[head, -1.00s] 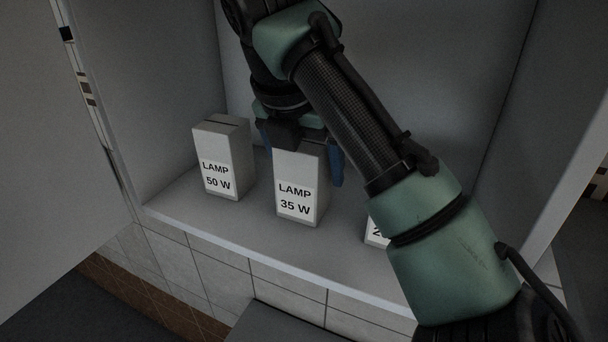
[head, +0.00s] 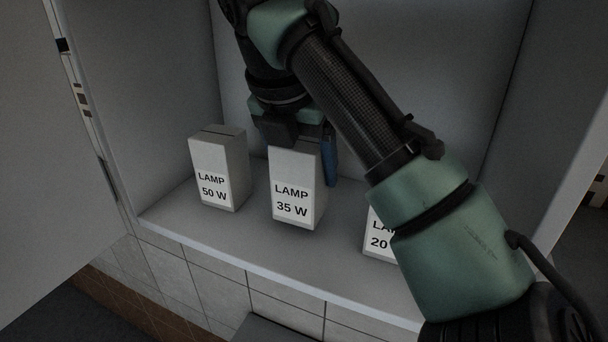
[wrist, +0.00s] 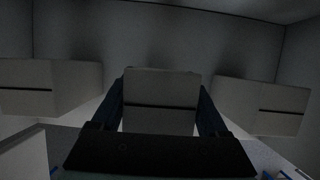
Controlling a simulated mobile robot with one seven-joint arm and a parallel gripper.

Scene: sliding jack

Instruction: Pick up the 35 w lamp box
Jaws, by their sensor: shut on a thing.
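The 35 W lamp box (head: 293,188) is a tall pale carton with a printed label, upright in the middle of the cabinet. My gripper (head: 297,158) comes down from above and is shut on its upper part, one blue finger on each side. The box seems to hang slightly above the shelf. In the wrist view the box (wrist: 160,88) sits between the two fingers of my gripper (wrist: 161,108). Its top hides partly behind my gripper in the head view.
The 50 W lamp box (head: 218,168) stands to the left, apart from the held box. A 20 W lamp box (head: 379,240) stands to the right, mostly hidden by my arm. The shelf (head: 250,245) has side walls and an open front edge.

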